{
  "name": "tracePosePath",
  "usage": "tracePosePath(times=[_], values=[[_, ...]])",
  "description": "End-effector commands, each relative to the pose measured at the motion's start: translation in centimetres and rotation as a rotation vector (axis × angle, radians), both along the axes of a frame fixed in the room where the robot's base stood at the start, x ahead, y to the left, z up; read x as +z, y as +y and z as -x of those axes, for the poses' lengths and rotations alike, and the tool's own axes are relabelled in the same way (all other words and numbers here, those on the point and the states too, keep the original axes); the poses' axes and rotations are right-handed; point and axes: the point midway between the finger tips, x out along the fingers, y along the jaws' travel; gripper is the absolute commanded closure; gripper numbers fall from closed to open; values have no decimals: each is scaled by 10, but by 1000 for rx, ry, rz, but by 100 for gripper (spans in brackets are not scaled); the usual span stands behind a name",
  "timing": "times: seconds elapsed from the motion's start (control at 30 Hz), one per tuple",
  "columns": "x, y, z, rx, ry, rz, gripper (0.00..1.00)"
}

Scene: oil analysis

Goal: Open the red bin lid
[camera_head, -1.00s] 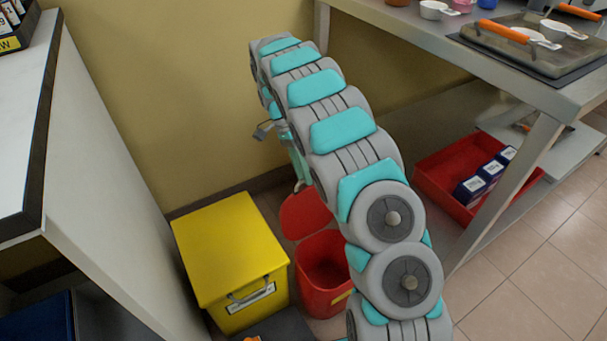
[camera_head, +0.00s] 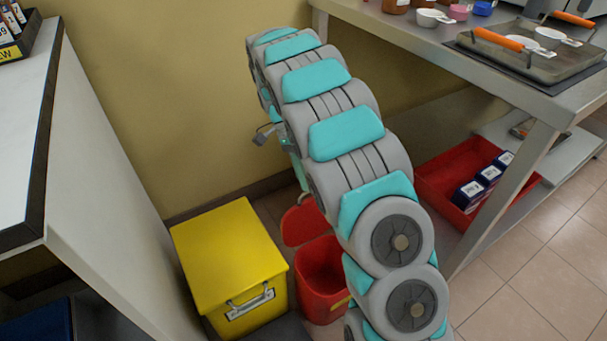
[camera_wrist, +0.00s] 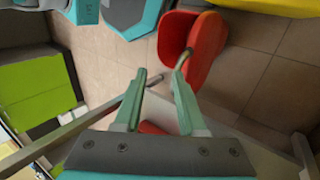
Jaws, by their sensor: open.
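The red bin (camera_head: 320,278) stands on the floor just right of the yellow bin, partly hidden behind my arm. Its lid (camera_head: 299,224) is raised, tilted up at the back, and the dark inside of the bin shows. In the wrist view the red bin (camera_wrist: 208,48) is near the top, beyond the fingertips, with a thin metal handle by it. My gripper (camera_wrist: 160,78) is open, with nothing held between its two green fingers. In the head view it is mostly hidden behind my arm, above the lid. Whether a finger touches the handle cannot be told.
The yellow bin (camera_head: 230,262) stands close to the red bin's left, beside a white-topped counter (camera_head: 25,140). A metal table (camera_head: 440,52) with trays is at right. Below it is a red crate (camera_head: 440,178) with several boxes. Tiled floor is clear at lower right.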

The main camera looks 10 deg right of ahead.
Motion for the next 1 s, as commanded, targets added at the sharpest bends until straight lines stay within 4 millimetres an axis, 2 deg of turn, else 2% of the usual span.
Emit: tracePosePath(times=[0.63, 0.8, 1.0], values=[[8, -2, 91, -1, 2, -1, 58], [9, -2, 108, -1, 0, -1, 58], [10, -2, 118, 0, 0, -1, 58]])
